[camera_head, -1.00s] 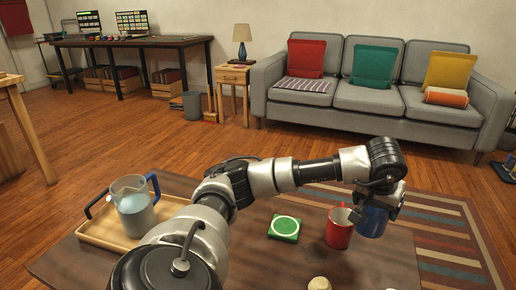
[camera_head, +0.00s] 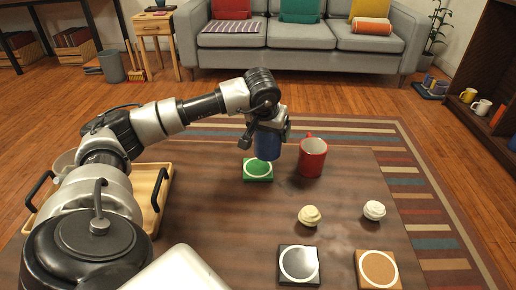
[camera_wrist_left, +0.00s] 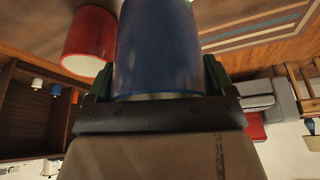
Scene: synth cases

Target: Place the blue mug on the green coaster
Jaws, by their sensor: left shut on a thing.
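My left gripper (camera_head: 266,130) is shut on the blue mug (camera_head: 268,147). In the head view the mug hangs just behind and right of the middle of the green coaster (camera_head: 258,169), partly in front of its far edge; I cannot tell the gap between them. The green coaster is square with a white ring and lies on the dark table. In the left wrist view the blue mug (camera_wrist_left: 157,50) fills the space between the fingers. My right gripper is not in view.
A red mug (camera_head: 312,157) stands close right of the blue mug. A black coaster (camera_head: 298,265), a brown coaster (camera_head: 377,270) and two whipped-cream-like pieces (camera_head: 309,216) lie nearer me. A wooden tray (camera_head: 162,200) is at left, partly behind my arm.

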